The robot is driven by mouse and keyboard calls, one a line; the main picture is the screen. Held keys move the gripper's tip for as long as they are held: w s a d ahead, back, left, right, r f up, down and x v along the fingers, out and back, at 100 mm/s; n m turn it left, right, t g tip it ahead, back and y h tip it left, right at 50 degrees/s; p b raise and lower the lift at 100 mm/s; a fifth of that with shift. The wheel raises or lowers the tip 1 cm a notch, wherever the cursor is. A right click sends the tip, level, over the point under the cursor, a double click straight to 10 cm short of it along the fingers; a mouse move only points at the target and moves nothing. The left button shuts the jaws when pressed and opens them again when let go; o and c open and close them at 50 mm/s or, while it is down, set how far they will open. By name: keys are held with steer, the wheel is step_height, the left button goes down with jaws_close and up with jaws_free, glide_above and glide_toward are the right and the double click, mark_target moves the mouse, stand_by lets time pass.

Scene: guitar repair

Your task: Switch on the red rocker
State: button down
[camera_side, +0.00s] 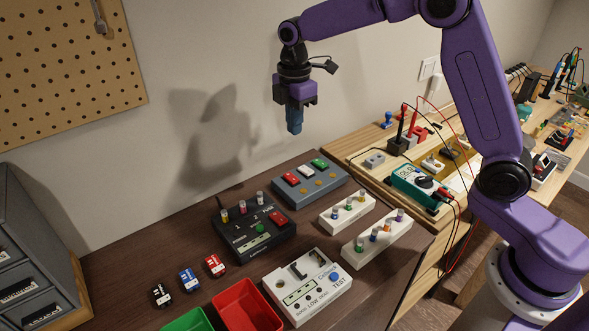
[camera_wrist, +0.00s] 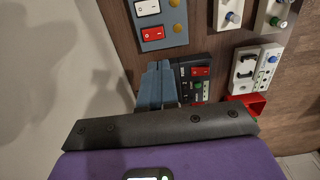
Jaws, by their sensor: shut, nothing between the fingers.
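A blue-grey switch box (camera_side: 335,193) lies on the dark bench, with a red rocker (camera_side: 291,178), a white rocker (camera_side: 305,171) and a green rocker (camera_side: 320,163) in a row. In the wrist view the box's red rocker (camera_wrist: 152,33) shows beyond my fingertips, beside a white one (camera_wrist: 147,8). I cannot tell which way the red rocker is tipped. My gripper (camera_side: 295,130) is shut and empty, in the air above and behind the box, touching nothing. Its blue fingers (camera_wrist: 158,80) point down together. A black device (camera_side: 262,245) also carries a red switch (camera_side: 278,217).
White blocks with coloured knobs (camera_side: 347,212) stand to the right of the black device. The wall is close behind. A multimeter (camera_side: 415,184) sits right.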

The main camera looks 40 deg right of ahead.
mark_target(294, 180)
step_height(294, 180, down, 14)
stand_by(0.8)
steer(key=shift+s+f, duration=0.1)
steer(key=shift+f, duration=0.1)
stand_by(0.3)
steer(key=shift+w+r, duration=0.3)
steer(key=shift+w, duration=0.5)
